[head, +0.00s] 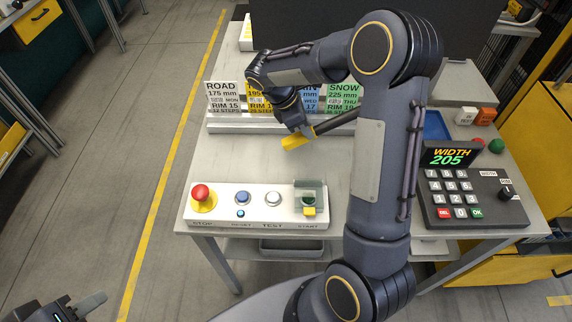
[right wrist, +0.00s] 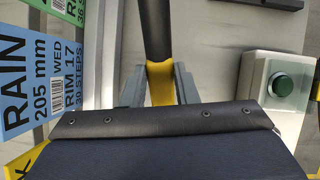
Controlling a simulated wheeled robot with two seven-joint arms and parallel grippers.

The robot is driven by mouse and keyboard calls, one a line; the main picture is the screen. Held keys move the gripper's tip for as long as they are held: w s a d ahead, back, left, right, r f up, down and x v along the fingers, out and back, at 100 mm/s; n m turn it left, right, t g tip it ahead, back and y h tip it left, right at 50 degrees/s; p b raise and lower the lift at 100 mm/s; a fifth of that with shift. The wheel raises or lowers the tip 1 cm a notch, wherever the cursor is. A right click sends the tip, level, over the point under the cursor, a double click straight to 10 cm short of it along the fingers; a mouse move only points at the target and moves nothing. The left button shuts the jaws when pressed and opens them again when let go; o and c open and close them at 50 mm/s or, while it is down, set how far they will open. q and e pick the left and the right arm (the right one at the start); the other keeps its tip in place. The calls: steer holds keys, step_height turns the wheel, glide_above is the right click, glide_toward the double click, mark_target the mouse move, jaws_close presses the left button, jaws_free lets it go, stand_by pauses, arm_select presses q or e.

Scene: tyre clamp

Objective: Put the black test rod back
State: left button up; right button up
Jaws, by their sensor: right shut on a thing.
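The black test rod (head: 336,122) has a yellow grip (head: 297,141). My right gripper (head: 309,131) is shut on it above the table, in front of the sign cards, and the rod slants up to the right, partly behind my right arm. In the right wrist view, the black rod (right wrist: 155,30) and its yellow part (right wrist: 160,84) sit between the fingers of the right gripper (right wrist: 160,92). My left gripper (head: 88,305) is at the bottom left, off the table; its opening is unclear. I cannot make out a holder for the rod.
A card rack (head: 270,125) holds road, rain and snow cards. The button panel (head: 257,218) is at the table's front and the keypad box (head: 460,195) reads "WIDTH 205". A blue tray (head: 436,126) is partly hidden by my arm. The table's left middle is clear.

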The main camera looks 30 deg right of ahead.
steer(key=a+m+y, duration=0.1)
steer(key=m, duration=0.2)
steer(key=a+m+y, duration=0.1)
steer(key=m+y, duration=0.1)
steer(key=m, duration=0.1)
steer(key=shift+a+y+b, duration=0.2)
steer(key=shift+y+b, duration=0.1)
steer(key=shift+b, duration=0.1)
steer(key=w+a+r+m+t+y, duration=0.2)
steer(key=w+a+m, duration=0.1)
steer(key=a+m, duration=0.2)
step_height(320, 180, down, 9)
steer(key=shift+d+p, duration=0.15)
steer(key=shift+p, duration=0.2)
steer(key=o, duration=1)
steer(key=shift+r, duration=0.1)
